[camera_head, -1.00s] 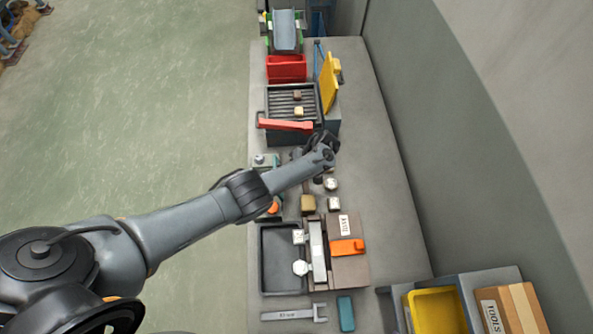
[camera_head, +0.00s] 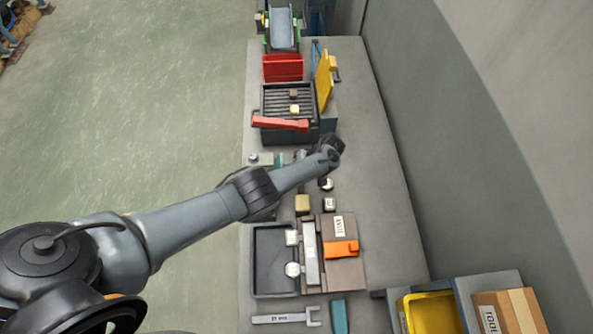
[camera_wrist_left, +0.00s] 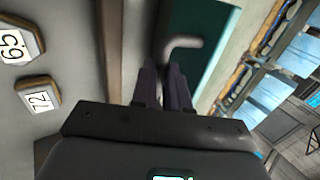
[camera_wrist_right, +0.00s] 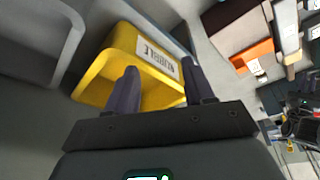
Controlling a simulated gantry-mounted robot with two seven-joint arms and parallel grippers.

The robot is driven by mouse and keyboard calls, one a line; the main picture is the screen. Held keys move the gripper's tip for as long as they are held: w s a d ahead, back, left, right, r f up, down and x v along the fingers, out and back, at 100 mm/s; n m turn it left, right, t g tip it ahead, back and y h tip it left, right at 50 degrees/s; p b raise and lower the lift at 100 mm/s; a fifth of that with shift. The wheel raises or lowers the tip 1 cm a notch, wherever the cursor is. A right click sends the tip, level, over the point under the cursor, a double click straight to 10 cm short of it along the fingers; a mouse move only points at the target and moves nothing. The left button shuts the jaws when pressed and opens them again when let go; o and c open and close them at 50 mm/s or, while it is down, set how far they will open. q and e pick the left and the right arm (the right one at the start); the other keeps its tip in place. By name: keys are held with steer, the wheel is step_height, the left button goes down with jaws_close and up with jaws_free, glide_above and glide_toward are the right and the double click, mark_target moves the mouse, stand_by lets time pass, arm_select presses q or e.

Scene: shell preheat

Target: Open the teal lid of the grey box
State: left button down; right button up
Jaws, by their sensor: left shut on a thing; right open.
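The teal lid (camera_wrist_left: 212,45) shows in the left wrist view, with a grey bent handle (camera_wrist_left: 186,43) on it. My left gripper (camera_wrist_left: 164,72) is shut on this handle, its fingers close together at the handle's lower end. In the head view a small teal patch (camera_head: 278,159) shows just behind my left arm. The arm hides most of the lid, the grey box and the gripper there. How far the lid is raised I cannot tell. My right gripper (camera_wrist_right: 158,76) is open and empty, with a yellow bin (camera_wrist_right: 120,48) beyond its fingers.
A grill box (camera_head: 290,112) with a red bar (camera_head: 281,124) stands behind the left arm. The bench's right strip (camera_head: 385,190) is clear.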

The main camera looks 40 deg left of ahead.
arm_select(q)
steer(key=shift+s+a+f, duration=0.1)
steer(key=shift+s, duration=0.05)
steer(key=c, duration=1.1)
jaws_free()
steer(key=shift+s, duration=0.1)
steer(key=shift+w+r, duration=0.2)
steer(key=p+v, duration=0.1)
steer(key=v, duration=0.9)
steer(key=shift+w+r, duration=0.1)
steer(key=shift+r, duration=0.1)
